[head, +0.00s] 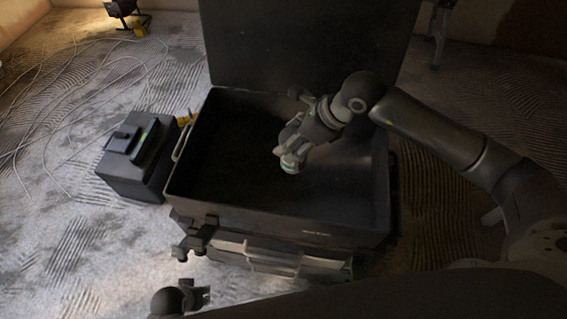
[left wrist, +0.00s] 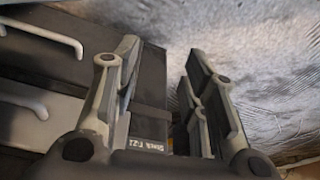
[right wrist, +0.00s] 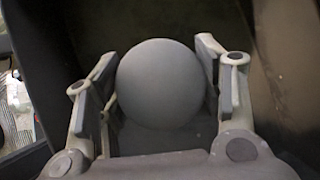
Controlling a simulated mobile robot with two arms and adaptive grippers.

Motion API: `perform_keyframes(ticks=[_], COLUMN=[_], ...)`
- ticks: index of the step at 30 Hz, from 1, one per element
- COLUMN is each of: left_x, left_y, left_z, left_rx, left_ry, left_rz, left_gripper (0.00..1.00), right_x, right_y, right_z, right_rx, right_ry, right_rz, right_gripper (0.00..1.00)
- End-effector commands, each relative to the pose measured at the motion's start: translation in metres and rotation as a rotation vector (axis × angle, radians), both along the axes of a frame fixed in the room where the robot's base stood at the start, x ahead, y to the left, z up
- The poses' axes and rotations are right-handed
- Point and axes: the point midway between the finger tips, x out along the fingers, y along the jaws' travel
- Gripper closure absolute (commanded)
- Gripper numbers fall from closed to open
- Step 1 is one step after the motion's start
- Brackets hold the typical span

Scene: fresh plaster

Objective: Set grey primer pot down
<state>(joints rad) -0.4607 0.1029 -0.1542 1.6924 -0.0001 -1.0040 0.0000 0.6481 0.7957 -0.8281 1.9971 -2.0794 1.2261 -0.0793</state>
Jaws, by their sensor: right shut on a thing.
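The grey primer pot (head: 291,165) is in my right gripper (head: 290,152), inside the open black tool chest (head: 300,218). A little of the pot, with a green and white band, shows below the fingers in the head view. In the right wrist view its round grey top (right wrist: 160,83) sits between the two fingers. I cannot tell whether the pot touches the chest floor. My left gripper (head: 198,294) is low in front of the chest. In the left wrist view its fingers (left wrist: 160,65) are apart with nothing held between them.
The chest's raised lid (head: 310,45) stands behind, and drawers with a pale handle (head: 268,258) are below. A black case (head: 135,160) stands to the left. Loose cables (head: 60,85) and a lamp (head: 122,10) are on the floor behind. Much of the chest's inside is bare.

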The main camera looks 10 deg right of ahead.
Motion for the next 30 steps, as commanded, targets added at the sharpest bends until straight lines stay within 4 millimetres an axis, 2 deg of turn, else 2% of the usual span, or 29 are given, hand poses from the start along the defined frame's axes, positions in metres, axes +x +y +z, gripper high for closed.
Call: perform_keyframes(ticks=[3, 11, 14, 19, 30], left_x=[0.002, 0.004, 0.004, 0.006, 0.006], left_y=[0.0, 0.0, 0.0, 0.0, 0.0], left_z=[0.003, 0.006, 0.007, 0.02, 0.021], left_rx=[0.001, 0.0, 0.0, 0.0, 0.0], left_ry=[-0.002, -0.006, -0.002, -0.009, -0.008], left_rz=[0.0, 0.001, 0.001, 0.002, 0.002], left_gripper=[0.6, 0.6, 0.6, 0.6, 0.6], right_x=[-0.006, -0.012, -0.019, -0.018, -0.017], right_y=[0.01, 0.02, 0.029, 0.027, 0.027], right_z=[-0.013, -0.027, -0.04, -0.066, -0.069], right_rx=[0.003, 0.003, 0.004, 0.002, 0.003], right_ry=[-0.003, -0.003, -0.001, -0.002, -0.005], right_rz=[0.002, 0.003, 0.003, 0.001, 0.001], right_gripper=[0.78, 0.78, 0.78, 0.78, 0.78])
